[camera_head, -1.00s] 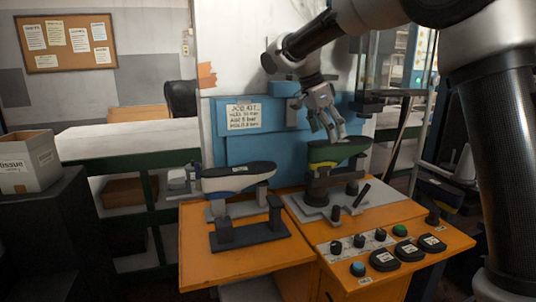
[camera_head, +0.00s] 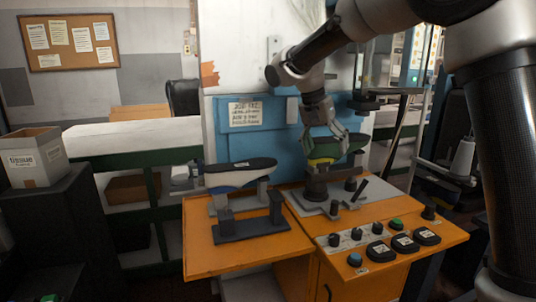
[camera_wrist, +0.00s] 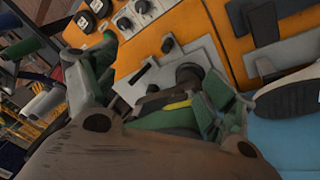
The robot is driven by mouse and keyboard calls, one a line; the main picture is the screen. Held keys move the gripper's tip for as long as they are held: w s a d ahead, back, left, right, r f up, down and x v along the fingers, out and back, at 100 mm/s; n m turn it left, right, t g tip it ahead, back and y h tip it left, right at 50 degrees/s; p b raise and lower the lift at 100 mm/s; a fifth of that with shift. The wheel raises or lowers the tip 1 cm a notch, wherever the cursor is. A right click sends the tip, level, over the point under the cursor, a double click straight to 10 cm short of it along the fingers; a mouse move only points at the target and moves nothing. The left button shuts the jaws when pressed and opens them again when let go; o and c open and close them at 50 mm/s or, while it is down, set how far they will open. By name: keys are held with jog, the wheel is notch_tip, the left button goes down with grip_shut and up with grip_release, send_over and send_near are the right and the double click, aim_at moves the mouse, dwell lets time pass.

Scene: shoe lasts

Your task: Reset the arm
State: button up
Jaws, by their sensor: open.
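A green shoe last (camera_head: 355,144) with a yellow band sits on a dark post on the right part of the orange machine. My gripper (camera_head: 325,150) points down at it, with its fingers overlapping the last's left part in the head view. In the wrist view my gripper (camera_wrist: 158,90) is open, and the green last (camera_wrist: 168,118) shows between its spread fingers. I cannot tell whether the fingers touch it. A second shoe last (camera_head: 240,172), dark on top with a white and blue side, rests on a stand to the left.
The orange machine top (camera_head: 225,255) carries knobs and black buttons (camera_head: 403,242) at the front right. A blue panel (camera_head: 262,143) with a paper sign stands behind. A tissue box (camera_head: 33,158) is far left. A shelf rack with a white top (camera_head: 130,137) stands beyond.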

jog(key=s+d+n+t+y, duration=0.1)
jog(key=s+d+n, duration=0.1)
jog(key=s+d, duration=0.4)
jog(key=s+d+n+t+y, duration=0.1)
jog(key=s+d, duration=0.6)
jog(key=s, duration=0.7)
jog(key=s+d+n+t+y, duration=0.1)
jog(key=s+d+n, duration=0.2)
jog(key=s+d, duration=0.4)
jog(key=s, duration=0.3)
jog(key=shift+s+f+n, duration=0.3)
jog(key=shift+s+f, duration=0.05)
jog(key=shift+f, duration=0.05)
jog(key=shift+d, duration=0.1)
